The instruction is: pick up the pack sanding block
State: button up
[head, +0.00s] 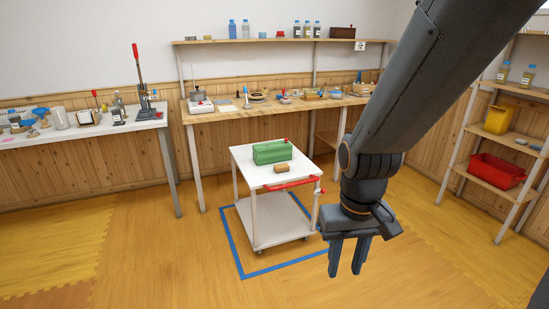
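A small tan-brown block (282,168), which looks like the sanding block, lies on the white top of a wheeled cart (250,172). It sits just in front of a green box (272,152) on the same top, and a narrow strip of white shows around it. My gripper (347,272) hangs at the right of the cart in the picture, fingers pointing down. Its two fingers are apart with nothing between them. It is clear of the block and of the cart.
The cart has a red handle (292,183) at its front right and stands inside a blue floor outline (243,268). Cluttered benches (225,112) line the back wall. A shelf rack (497,183) with a red bin (496,170) stands at right. The front floor is clear.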

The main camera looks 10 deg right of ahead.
aim_at(284, 167)
jog(key=z, duration=0.45)
jog(key=i, duration=2.25)
jog(key=u, duration=0.75)
jog(key=i, duration=0.4)
jog(key=u, duration=0.2)
